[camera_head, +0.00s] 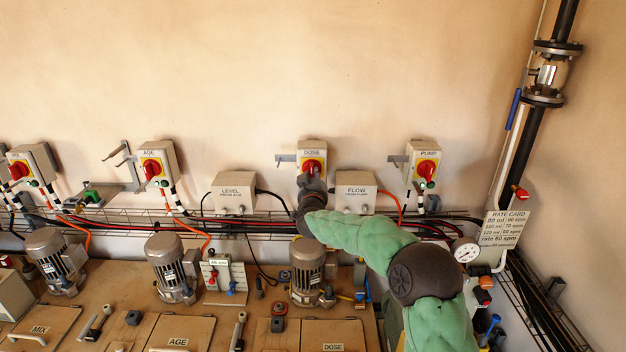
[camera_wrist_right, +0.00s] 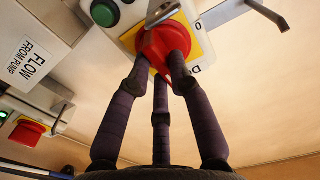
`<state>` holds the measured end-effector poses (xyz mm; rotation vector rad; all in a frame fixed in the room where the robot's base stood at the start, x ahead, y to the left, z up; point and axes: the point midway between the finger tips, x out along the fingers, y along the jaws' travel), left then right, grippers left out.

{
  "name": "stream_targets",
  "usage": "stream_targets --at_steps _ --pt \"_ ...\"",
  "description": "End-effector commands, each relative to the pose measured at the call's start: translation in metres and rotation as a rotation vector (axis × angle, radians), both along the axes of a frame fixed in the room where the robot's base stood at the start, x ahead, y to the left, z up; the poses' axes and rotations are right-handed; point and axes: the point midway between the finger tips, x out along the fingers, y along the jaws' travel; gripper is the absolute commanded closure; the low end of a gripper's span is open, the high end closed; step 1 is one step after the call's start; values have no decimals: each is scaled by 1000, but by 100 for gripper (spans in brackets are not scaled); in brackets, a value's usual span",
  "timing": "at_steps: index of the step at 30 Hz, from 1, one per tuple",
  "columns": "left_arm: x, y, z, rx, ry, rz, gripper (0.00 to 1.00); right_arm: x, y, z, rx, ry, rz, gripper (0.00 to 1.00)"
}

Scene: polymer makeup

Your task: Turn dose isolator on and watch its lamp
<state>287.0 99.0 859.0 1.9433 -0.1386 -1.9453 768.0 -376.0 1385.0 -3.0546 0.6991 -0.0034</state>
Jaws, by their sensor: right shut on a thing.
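The dose isolator (camera_head: 312,147) is a pale box on the wall, labelled DOSE, with a red rotary handle on a yellow plate. My right gripper (camera_head: 311,182) reaches up to it from below and covers the box's lower part. In the right wrist view, the three dark fingers of this gripper (camera_wrist_right: 163,68) are closed around the red handle (camera_wrist_right: 165,44). A round green lamp (camera_wrist_right: 105,12) shows beside the handle there and looks dark. The lamp is hidden in the head view. My left gripper is in neither view.
The pump isolator (camera_head: 426,155) hangs to the right, and the age isolator (camera_head: 155,154) to the left. The FLOW box (camera_head: 355,188) sits close to my right gripper. A cable tray, motors (camera_head: 306,257) and the bench lie below. The wall above is clear.

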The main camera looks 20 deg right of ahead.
Motion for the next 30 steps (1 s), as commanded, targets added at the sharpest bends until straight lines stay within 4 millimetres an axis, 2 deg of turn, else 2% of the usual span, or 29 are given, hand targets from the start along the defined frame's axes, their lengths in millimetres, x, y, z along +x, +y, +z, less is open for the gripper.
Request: stream_targets --at_steps 12,13,15,26,30 --pt "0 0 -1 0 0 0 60 0 1 -2 9 0 1 100" --pt "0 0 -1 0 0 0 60 0 1 -2 9 0 1 76" --pt "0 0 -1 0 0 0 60 0 1 -2 9 0 1 56" --pt "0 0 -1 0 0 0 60 -1 1 0 7 -2 0 55" --pt "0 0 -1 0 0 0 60 -8 4 0 6 -3 0 55"
